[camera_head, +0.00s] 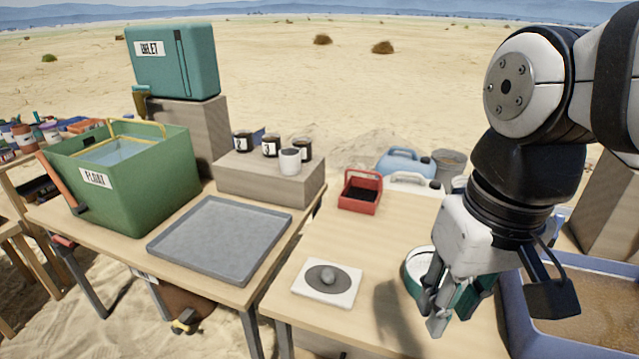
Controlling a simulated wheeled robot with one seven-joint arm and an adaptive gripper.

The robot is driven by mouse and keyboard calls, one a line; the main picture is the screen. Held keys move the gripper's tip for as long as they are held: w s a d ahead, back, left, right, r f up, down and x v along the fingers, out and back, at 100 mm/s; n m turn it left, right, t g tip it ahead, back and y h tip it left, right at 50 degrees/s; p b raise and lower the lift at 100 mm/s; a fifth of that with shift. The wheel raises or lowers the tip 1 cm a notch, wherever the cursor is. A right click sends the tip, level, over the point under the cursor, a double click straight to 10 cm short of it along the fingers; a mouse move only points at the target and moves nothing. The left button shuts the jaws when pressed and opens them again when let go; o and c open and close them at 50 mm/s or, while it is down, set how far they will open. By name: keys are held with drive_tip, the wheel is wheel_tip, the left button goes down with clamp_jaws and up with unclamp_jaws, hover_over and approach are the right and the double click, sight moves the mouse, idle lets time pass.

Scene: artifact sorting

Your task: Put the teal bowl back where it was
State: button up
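The teal bowl (478,294) is at the right of the right-hand table, mostly hidden behind my gripper (437,312). Part of its pale, teal-edged rim shows left of the fingers and a teal side shows right of them. My gripper points down, its fingers overlapping the bowl in the picture. I cannot tell whether they grip its wall or only stand in front, nor whether the bowl touches the table.
A white tile with a grey disc and stone (327,282) lies left of the gripper. A blue sand-filled bin (515,315) stands close right. A red caddy (360,191) is behind. A grey tray (221,238), green FLOAT tub (135,190) and block with jars (270,178) stand left.

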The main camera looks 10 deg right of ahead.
drive_tip(key=shift+n, duration=0.5)
drive_tip(key=s, duration=0.1)
drive_tip(key=s+a, duration=0.1)
drive_tip(key=s, duration=0.1)
drive_tip(key=s+f, duration=0.1)
drive_tip(key=s, duration=0.1)
drive_tip(key=shift+a, duration=0.25)
drive_tip(key=shift+r, duration=0.15)
